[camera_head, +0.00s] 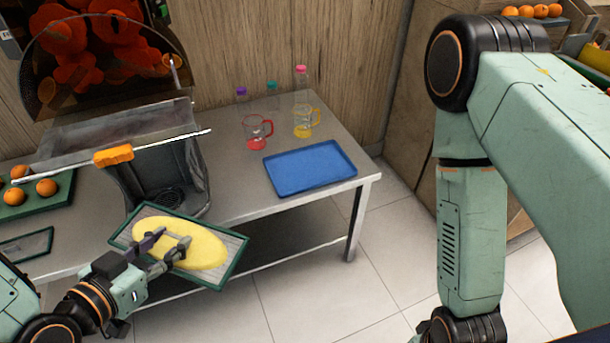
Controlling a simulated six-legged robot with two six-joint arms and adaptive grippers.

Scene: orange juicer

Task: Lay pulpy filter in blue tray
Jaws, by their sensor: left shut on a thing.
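The pulpy filter (225,243) is a flat panel with a green frame, a grey slatted face and a large yellow patch of pulp on it. My left gripper (168,248) is shut on the filter, its fingers lying across the pulp side. The filter is held tilted in front of the juicer (160,180), over the table's front edge. The blue tray (309,167) lies flat and empty near the table's right end, to the right of the filter and apart from it. My right arm fills the right side, and its gripper is out of view.
A red-handled jug (257,132) and a yellow-handled jug (304,121) stand behind the blue tray, with several capped bottles (301,78). A green tray (65,203) with oranges is at the left. The metal table (232,198) is bare between juicer and blue tray.

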